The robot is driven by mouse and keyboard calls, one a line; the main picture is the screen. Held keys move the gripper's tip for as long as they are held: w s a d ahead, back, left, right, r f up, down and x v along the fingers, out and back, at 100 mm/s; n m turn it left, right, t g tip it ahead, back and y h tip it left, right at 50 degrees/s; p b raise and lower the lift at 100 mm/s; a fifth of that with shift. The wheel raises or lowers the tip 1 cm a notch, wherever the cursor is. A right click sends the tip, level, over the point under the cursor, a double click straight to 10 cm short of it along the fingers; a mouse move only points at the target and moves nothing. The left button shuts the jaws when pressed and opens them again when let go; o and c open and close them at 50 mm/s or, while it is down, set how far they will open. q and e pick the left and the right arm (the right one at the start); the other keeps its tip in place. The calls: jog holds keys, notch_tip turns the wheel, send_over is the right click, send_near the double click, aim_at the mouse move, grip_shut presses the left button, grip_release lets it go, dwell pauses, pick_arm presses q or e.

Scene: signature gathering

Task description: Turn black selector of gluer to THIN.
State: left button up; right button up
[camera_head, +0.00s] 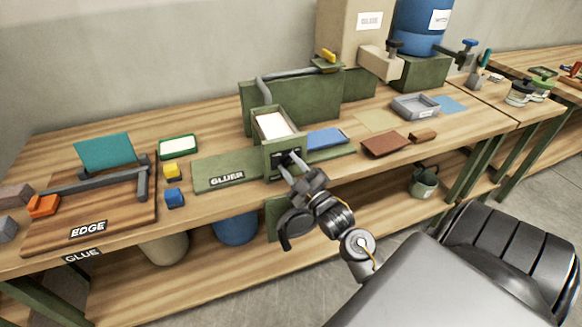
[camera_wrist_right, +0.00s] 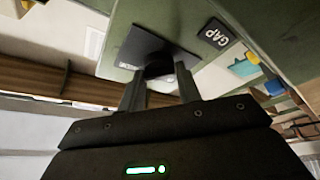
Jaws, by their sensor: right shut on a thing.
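The gluer (camera_head: 225,170) is a green machine at the middle of the bench, with a GLUER label on its base and a white-filled tray on top. My right gripper (camera_head: 290,164) is at the front face of the gluer. In the right wrist view, the gripper (camera_wrist_right: 161,88) is shut on the black selector (camera_wrist_right: 150,50), a dark knob on a dark plate. The fingers hide part of the knob, and I cannot read its setting or a THIN mark. My left gripper is out of view.
A wooden EDGE board (camera_head: 110,210) with a grey arm stands left of the gluer. A yellow block (camera_head: 171,171) and a blue block (camera_head: 175,198) lie between them. A blue pad (camera_head: 326,138) and brown pieces (camera_head: 385,145) lie to the right.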

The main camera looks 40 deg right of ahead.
jog(key=shift+r+n, duration=0.1)
jog(key=shift+n, duration=0.3)
jog(key=n+y+p, duration=0.1)
jog(key=n, duration=0.1)
jog(key=n+g+p, duration=0.1)
jog(key=n, duration=0.1)
jog(key=shift+d+r+y+p, duration=0.1)
jog(key=shift+r+y+p, duration=0.1)
jog(key=shift+y+p, duration=0.2)
jog(key=n+g+p, duration=0.1)
jog(key=n, duration=0.1)
jog(key=n+g+p, duration=0.1)
jog(key=n+p, duration=0.1)
jog(key=n, duration=0.1)
jog(key=shift+r+y, duration=0.1)
jog(key=shift+y, duration=0.2)
jog(key=n+g+p, duration=0.2)
jog(key=n, duration=0.2)
jog(key=shift+r, duration=0.1)
jog(key=shift+n+g+h+p, duration=0.6)
jog(key=shift+n+h+p, duration=0.25)
jog(key=shift+n, duration=0.75)
